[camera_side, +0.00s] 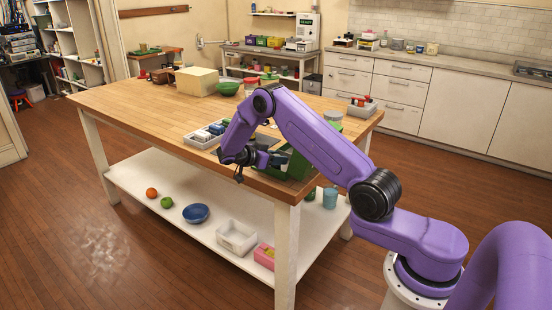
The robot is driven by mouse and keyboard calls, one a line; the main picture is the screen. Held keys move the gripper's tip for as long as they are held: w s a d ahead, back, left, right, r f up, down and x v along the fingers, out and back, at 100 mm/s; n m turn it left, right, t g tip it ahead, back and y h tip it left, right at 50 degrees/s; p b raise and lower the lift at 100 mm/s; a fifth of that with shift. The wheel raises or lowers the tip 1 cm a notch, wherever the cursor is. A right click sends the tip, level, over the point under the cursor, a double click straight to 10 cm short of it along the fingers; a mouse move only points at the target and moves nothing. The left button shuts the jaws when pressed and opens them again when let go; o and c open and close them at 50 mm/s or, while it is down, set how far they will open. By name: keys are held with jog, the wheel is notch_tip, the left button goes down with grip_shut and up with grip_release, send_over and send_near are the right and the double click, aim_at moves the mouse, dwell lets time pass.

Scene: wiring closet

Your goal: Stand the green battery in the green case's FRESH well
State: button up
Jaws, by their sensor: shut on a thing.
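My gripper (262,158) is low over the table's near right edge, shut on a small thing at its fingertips. It looks dark green and is likely the green battery, but it is small and partly hidden. The green case (298,167) stands at the table edge just right of my gripper, partly behind my purple forearm. Its wells and any FRESH label cannot be made out. The held thing appears beside the case; whether they touch cannot be told.
A light tray (199,142) with blue and white items sits left of my gripper. The table's left part is clear.

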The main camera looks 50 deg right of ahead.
jog(key=o, duration=1.1)
jog(key=shift+f, duration=0.15)
